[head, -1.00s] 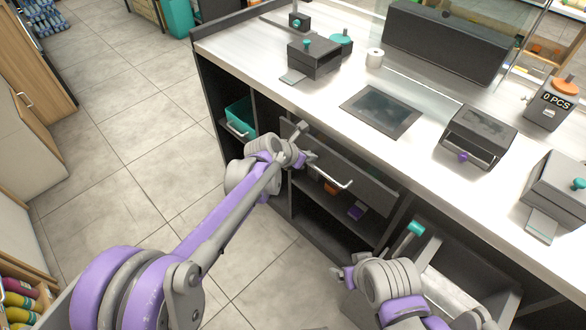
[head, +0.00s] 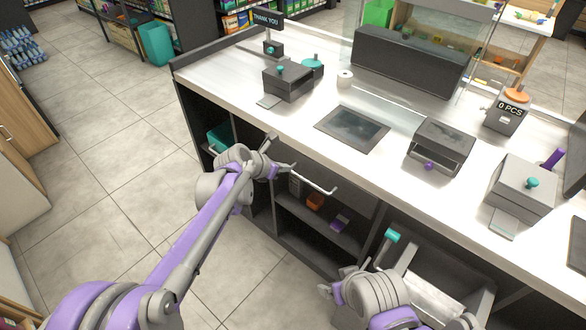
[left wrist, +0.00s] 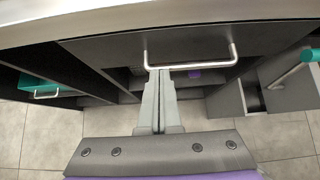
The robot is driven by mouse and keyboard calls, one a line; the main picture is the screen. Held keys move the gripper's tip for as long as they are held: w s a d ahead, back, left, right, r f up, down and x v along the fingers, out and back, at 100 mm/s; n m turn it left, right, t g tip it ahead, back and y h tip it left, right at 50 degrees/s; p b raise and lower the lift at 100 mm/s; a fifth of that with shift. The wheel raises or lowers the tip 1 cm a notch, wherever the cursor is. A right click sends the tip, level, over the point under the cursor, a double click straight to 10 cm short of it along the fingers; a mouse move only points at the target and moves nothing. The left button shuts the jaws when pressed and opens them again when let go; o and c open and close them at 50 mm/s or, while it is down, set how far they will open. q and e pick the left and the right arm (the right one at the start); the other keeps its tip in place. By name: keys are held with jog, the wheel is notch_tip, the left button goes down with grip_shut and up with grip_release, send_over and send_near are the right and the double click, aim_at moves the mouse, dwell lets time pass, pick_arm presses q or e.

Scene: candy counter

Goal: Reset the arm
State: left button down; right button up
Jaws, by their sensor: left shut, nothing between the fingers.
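My left gripper (head: 284,168) is shut and empty beside the metal bar handle (head: 318,188) of a dark drawer under the counter (head: 225,82). In the left wrist view its fingers (left wrist: 159,85) are together, with tips close to the handle (left wrist: 190,66) near its left end; I cannot tell whether they touch it. The drawer front (left wrist: 200,45) lies behind the handle. My right gripper (head: 330,291) is at the lower middle of the head view, beside an open dark bin; its fingers are too unclear to read.
The open bin (head: 478,302) has a teal-ended handle (head: 390,236) and a white roll. A shelf holds an orange item (head: 315,201) and a purple item (head: 340,219). Boxy machines (head: 288,80) stand on the counter. The tiled floor (head: 90,170) at left is clear.

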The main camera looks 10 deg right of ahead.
pick_arm(q)
jog(key=s+a+r+m+y+p, duration=0.2)
jog(key=s+a+r+m, duration=0.2)
jog(key=s+a+m, duration=0.35)
jog(key=s+a+r+m+y+p, duration=0.2)
jog(key=s+a+r+m, duration=0.3)
jog(key=s+a, duration=0.45)
jog(key=s+a+f+m+y+p, duration=0.3)
jog(key=s+a+m, duration=0.9)
jog(key=s, duration=0.5)
jog(key=shift+a+y+p, duration=0.3)
jog(key=shift+a+p, duration=0.05)
jog(key=shift+a, duration=0.55)
jog(key=shift+m, duration=0.25)
